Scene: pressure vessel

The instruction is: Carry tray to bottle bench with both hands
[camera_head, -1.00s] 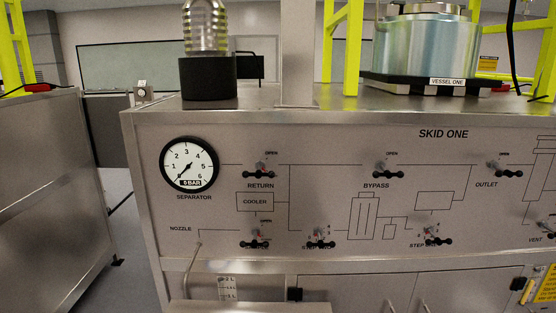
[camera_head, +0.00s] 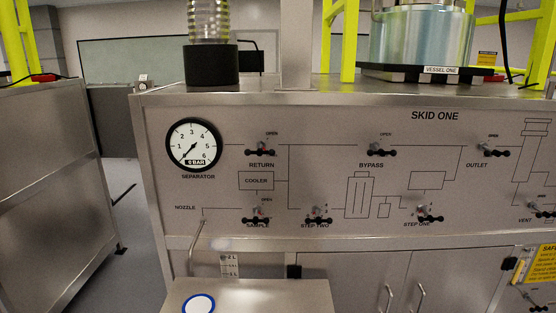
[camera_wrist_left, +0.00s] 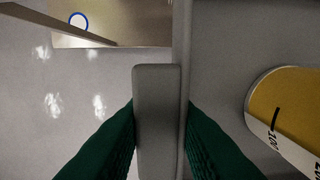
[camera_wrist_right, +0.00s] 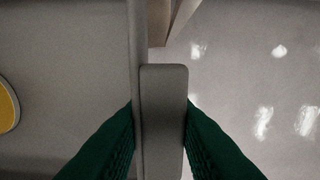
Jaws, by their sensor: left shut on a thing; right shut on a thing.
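The grey tray (camera_wrist_left: 240,30) fills the right side of the left wrist view and the left side of the right wrist view (camera_wrist_right: 60,60). My left gripper (camera_wrist_left: 160,120) is shut on the tray's handle at one side. My right gripper (camera_wrist_right: 160,120) is shut on the handle at the other side. A yellow-filled container (camera_wrist_left: 290,110) with printed marks is in the tray; its edge also shows in the right wrist view (camera_wrist_right: 6,105). The head view shows neither the tray nor my grippers. I cannot tell which surface is the bottle bench.
A low metal stand (camera_head: 270,295) with a blue-ringed white disc (camera_head: 198,304) is in front of the skid panel (camera_head: 330,130), below the nozzle. A metal cabinet (camera_head: 50,190) stands at left. Bare floor (camera_head: 135,225) shows between it and the skid.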

